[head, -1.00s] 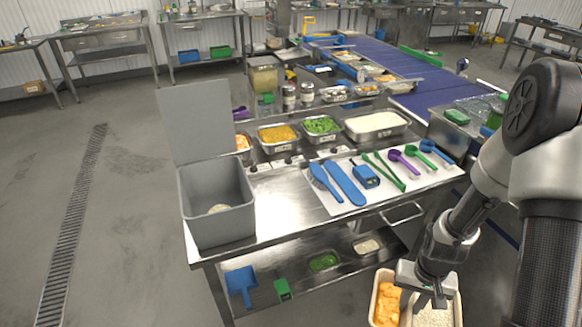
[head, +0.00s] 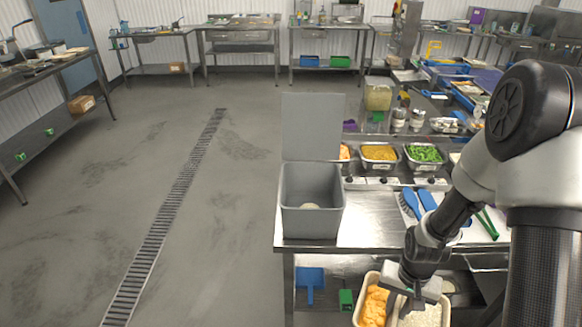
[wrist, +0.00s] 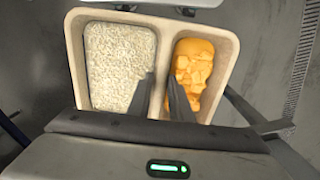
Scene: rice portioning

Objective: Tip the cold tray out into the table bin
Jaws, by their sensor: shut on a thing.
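The cold tray (head: 362,314) is a cream two-compartment tray with white rice in one side and orange chunks in the other. It also shows in the wrist view (wrist: 160,22), held level with its food inside. My gripper (head: 408,294) is shut on the tray's divider, and its fingers show in the wrist view (wrist: 160,95). The tray hangs in front of the table, below its top. The table bin (head: 312,218) is a grey box with its lid (head: 312,125) raised, standing at the table's left end. Something pale lies on its floor.
The steel table (head: 372,236) holds food pans such as an orange-filled one (head: 379,153) and a green-filled one (head: 425,154). Blue-handled utensils (head: 410,202) lie to the right of the bin. A blue dustpan (head: 310,282) is on the lower shelf. The floor at left is clear.

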